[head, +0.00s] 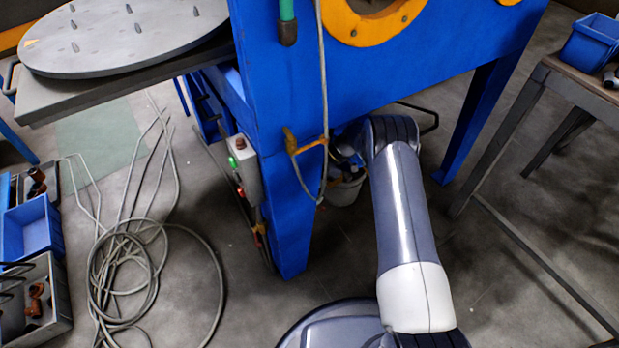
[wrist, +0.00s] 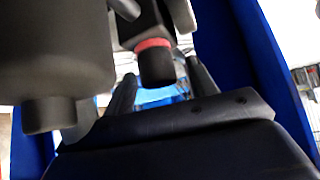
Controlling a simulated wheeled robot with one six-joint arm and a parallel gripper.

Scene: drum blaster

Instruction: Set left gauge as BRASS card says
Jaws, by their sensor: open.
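My gripper (wrist: 161,72) shows in the wrist view, its two dark fingers apart with a gap between them. A black cylindrical part with a red ring (wrist: 154,44) is in front of the gap and covers some of it; I cannot tell whether it touches a finger. A larger dark grey rounded body (wrist: 55,50) fills the upper left of the wrist view, close to the camera. In the head view my gripper is hidden beyond my arm, by the blue machine (head: 277,150). I can make out no gauge face and no BRASS card in either view.
Blue panels (wrist: 275,60) stand close on the right in the wrist view. In the head view, a coiled grey cable (head: 125,265) lies on the floor at left near blue bins (head: 32,228). A bucket (head: 345,190) stands under the machine. A workbench (head: 575,85) is at right.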

